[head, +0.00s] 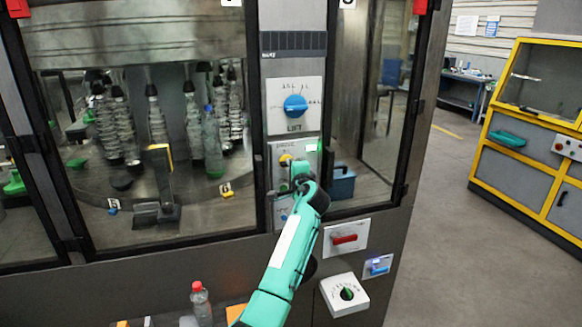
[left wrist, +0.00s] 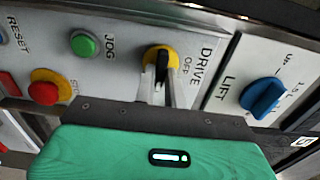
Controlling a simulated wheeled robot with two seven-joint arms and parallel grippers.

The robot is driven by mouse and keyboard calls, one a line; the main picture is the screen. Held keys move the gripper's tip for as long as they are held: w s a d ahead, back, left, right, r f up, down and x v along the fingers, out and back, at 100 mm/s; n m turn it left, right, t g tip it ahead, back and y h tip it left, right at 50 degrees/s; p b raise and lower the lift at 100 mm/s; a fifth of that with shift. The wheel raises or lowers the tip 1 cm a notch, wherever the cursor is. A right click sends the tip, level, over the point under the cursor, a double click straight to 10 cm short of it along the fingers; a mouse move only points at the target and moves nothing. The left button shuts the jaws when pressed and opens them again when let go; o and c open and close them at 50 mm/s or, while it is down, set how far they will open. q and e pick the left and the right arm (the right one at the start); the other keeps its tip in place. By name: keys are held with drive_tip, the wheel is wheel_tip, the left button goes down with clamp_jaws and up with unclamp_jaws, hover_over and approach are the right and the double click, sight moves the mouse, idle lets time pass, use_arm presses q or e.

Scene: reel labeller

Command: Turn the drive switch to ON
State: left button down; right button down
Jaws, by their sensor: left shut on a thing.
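The drive switch (left wrist: 162,52) is a yellow round base with a black handle, on a grey panel (left wrist: 120,22) marked DRIVE, with OFF printed beside the switch. My left gripper (left wrist: 160,84) has its fingers closed on the black handle. The fingers hide part of the handle, so its exact angle is hard to read. In the head view, the yellow edge of the switch (head: 285,160) shows just above and left of my left gripper (head: 298,176), which covers the rest. My right gripper is not in view.
A blue LIFT knob (head: 295,105) sits above the drive panel. A green JOG button (left wrist: 85,44) and a red button on yellow (left wrist: 44,88) are close by. A red handle (head: 344,239) and a white dial box (head: 345,294) are lower down. Open floor lies at right.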

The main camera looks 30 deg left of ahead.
use_arm(q)
drive_tip(key=c, duration=1.5)
unclamp_jaws()
drive_tip(key=shift+o, duration=0.2)
drive_tip(key=b+v, duration=0.4)
drive_tip(key=v, duration=0.9)
drive_tip(key=shift+s+d+b, duration=0.2)
drive_tip(key=shift+d+b, duration=0.2)
